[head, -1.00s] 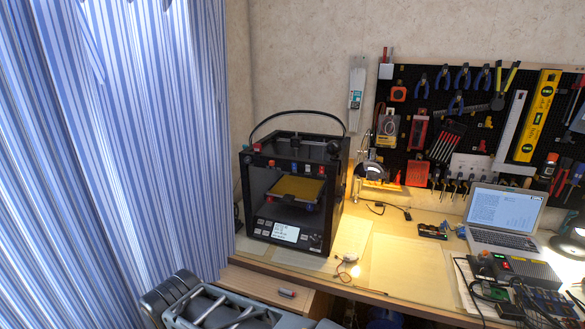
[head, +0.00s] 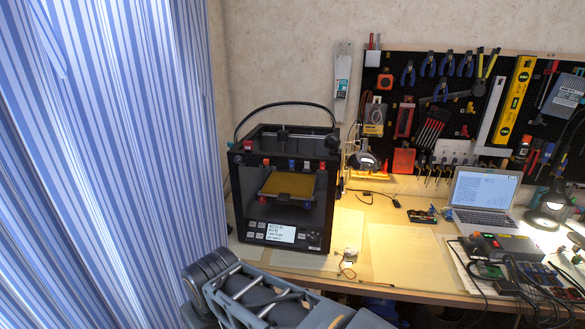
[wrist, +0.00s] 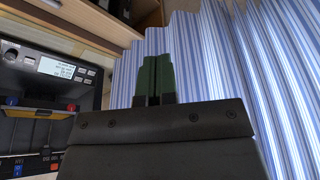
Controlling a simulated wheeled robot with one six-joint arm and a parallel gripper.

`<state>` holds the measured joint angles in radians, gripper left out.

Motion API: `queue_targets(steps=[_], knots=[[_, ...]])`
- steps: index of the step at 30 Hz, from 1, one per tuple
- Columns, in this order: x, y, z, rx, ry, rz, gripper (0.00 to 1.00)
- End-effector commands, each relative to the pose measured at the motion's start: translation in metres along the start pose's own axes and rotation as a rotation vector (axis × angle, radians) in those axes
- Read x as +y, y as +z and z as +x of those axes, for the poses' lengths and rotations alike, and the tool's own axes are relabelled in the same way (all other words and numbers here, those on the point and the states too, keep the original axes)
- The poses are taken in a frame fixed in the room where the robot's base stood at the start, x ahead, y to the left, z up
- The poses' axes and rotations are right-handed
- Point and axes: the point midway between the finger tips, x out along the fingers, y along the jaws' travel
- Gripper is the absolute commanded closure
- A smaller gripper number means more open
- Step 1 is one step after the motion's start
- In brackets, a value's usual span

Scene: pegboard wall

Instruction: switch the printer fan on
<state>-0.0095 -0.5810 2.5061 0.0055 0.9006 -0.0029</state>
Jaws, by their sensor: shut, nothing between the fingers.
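The black 3D printer (head: 232,190) stands on the bench's left end, upright. Its front panel has a lit screen (head: 280,233) with buttons around it. Small red, blue and white parts (head: 292,164) line its upper front edge; I cannot tell which one is the fan switch, nor its state. In the wrist view the printer (wrist: 100,62) is at the left, with its screen (wrist: 57,68) and blue and red parts (wrist: 12,100) below. My gripper (wrist: 154,60) has dark green fingers, shut and empty, pointing past the printer's side and apart from it. It is not seen in the head view.
A striped blue curtain (head: 100,150) hangs close at the left and fills the wrist view's right side. A lamp (head: 545,215), laptop (head: 485,195) and electronics (head: 505,245) occupy the bench's right.

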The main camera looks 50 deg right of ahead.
Motion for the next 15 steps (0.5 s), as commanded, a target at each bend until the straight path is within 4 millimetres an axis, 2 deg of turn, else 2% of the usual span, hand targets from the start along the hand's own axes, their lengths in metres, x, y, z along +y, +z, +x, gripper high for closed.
queue_targets(steps=[4,7,11,14,15], knots=[[0.002,-0.006,0.003,0.023,-0.002,0.032,1.00],[0.007,-0.025,0.010,0.098,-0.007,0.130,1.00],[0.026,-0.070,0.023,0.292,-0.029,0.375,1.00],[0.056,-0.111,0.031,0.501,-0.058,0.632,1.00],[0.072,-0.126,0.033,0.595,-0.071,0.737,1.00]])
